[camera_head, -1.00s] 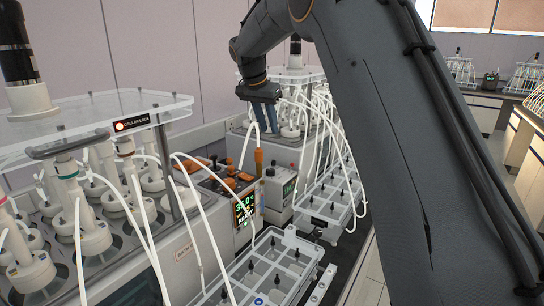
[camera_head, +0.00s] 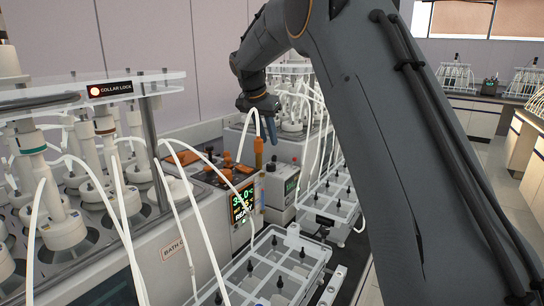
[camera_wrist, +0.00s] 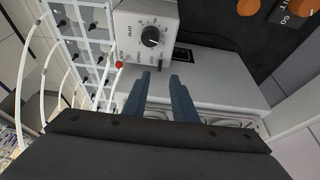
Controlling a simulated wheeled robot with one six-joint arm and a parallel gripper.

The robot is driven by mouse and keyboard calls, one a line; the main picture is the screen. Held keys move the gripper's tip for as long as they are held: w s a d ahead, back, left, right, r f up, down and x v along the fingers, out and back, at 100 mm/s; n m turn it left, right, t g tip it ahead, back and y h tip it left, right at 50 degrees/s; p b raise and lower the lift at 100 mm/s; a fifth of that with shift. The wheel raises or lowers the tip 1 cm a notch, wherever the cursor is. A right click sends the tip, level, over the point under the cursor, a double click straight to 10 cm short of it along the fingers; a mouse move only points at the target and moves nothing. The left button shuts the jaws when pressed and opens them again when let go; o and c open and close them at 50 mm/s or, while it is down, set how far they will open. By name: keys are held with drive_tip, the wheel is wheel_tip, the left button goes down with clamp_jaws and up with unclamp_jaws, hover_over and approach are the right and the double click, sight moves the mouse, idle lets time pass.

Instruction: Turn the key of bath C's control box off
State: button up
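A bath labelled "BATH" with a partly hidden letter (camera_head: 173,249) stands at the left in the head view. At its right end is a control unit with a lit display (camera_head: 243,203) reading 35.0 and READY, and orange parts (camera_head: 226,170) on top. I cannot make out a key. My gripper (camera_head: 270,144) hangs behind and above this unit, fingers pointing down. In the wrist view my gripper (camera_wrist: 160,76) has its two blue fingers apart with nothing between them. A pale box with a black dial (camera_wrist: 150,36) lies just beyond the fingertips.
A small grey box (camera_head: 281,186) stands right of the display unit. White tubes (camera_head: 205,240) arch across the bench front. Clear racks (camera_head: 275,270) stand along the front edge. Orange round parts (camera_wrist: 249,7) show at the wrist view's upper right. A clear collar-lock plate (camera_head: 150,84) overhangs the left bath.

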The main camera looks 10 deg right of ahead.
sight(274, 159)
drive_tip(key=shift+p+x, duration=1)
drive_tip(key=shift+x, duration=2.55)
clamp_jaws()
